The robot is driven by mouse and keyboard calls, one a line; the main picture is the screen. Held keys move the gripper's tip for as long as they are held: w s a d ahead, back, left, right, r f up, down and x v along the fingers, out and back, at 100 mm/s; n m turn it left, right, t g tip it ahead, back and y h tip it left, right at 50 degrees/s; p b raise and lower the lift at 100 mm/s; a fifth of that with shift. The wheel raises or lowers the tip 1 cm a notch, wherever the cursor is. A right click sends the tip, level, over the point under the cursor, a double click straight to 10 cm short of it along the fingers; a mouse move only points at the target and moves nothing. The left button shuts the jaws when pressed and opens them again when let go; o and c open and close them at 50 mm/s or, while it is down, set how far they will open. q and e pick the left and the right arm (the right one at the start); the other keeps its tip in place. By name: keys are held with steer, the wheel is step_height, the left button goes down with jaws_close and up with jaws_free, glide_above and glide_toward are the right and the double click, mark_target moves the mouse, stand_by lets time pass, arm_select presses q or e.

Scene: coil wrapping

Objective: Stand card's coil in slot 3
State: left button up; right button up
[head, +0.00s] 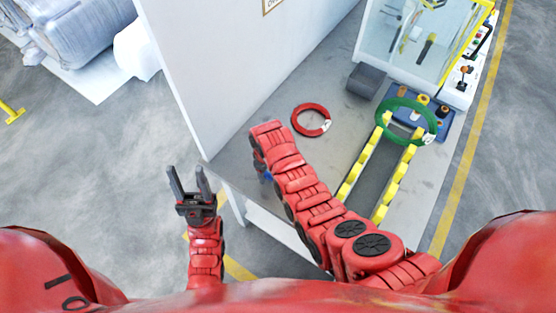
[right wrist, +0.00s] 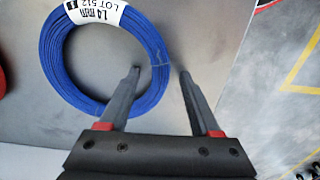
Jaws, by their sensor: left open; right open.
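A blue coil (right wrist: 60,75) lies flat on the grey table in the right wrist view; its white tag (right wrist: 98,10) reads "1.4 mm LOT 512". My right gripper (right wrist: 160,72) is open, with the coil's right rim between its fingertips in the picture; I cannot tell their height. In the head view my right arm hides that gripper and most of the coil. A red coil (head: 298,115) with a white tag lies flat on the table. A green coil (head: 381,119) is by the far end of the yellow notched rails (head: 359,162); slot numbers are unreadable. My left gripper (head: 189,183) is open and empty, off the table.
A tall white panel (head: 200,70) borders the table's left side, with a partly cropped framed card (head: 270,4) on it. A dark grey block (head: 367,80) and a glass-sided machine (head: 415,40) stand at the back. Bare table (head: 330,90) lies beyond the red coil.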

steer(key=shift+c, duration=0.2)
jaws_close()
stand_by(1.1)
